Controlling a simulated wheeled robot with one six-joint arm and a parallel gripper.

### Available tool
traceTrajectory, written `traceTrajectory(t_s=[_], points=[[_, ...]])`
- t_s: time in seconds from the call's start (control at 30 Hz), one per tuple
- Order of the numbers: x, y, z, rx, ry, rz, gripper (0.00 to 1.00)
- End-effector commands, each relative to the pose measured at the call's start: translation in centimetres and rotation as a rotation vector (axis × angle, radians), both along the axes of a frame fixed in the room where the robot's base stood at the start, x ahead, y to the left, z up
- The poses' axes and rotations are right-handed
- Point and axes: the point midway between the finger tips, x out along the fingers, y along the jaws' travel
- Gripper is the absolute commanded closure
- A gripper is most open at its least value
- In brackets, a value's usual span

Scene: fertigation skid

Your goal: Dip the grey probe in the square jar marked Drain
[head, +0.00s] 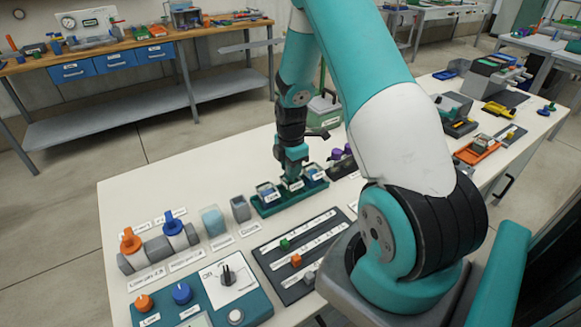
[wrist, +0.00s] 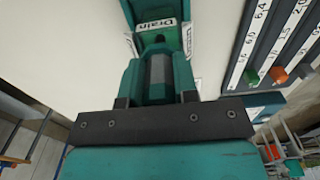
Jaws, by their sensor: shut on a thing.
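My gripper (head: 292,166) points down over the green rack (head: 268,209) of small square jars in the head view. In the wrist view my gripper (wrist: 158,80) is shut on the grey probe (wrist: 159,68), which shows between the fingers. Labels reading Drain (wrist: 158,25) lie just beyond the probe there. In the head view the middle jar (head: 293,184) is right under my gripper, with a left jar (head: 268,192) and a right jar (head: 315,174) beside it. The head view labels are too small to read. I cannot tell whether the probe's tip is inside a jar.
A pale blue container (head: 213,222) and a grey cup (head: 240,209) stand left of the rack. A dark slider board (head: 303,250) lies in front. Orange (head: 130,241) and blue (head: 172,224) valve handles stand at the left. Purple-topped items (head: 338,156) stand close right of the rack.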

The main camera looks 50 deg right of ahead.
Motion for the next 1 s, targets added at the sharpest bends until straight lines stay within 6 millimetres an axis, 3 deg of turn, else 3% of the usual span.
traceTrajectory(t_s=[0.27, 1.0], points=[[0.0, 0.0, 0.4, 0.0, -0.001, 0.0, 0.99], [0.0, 0.0, 6.6, 0.0, -0.001, 0.0, 0.99]])
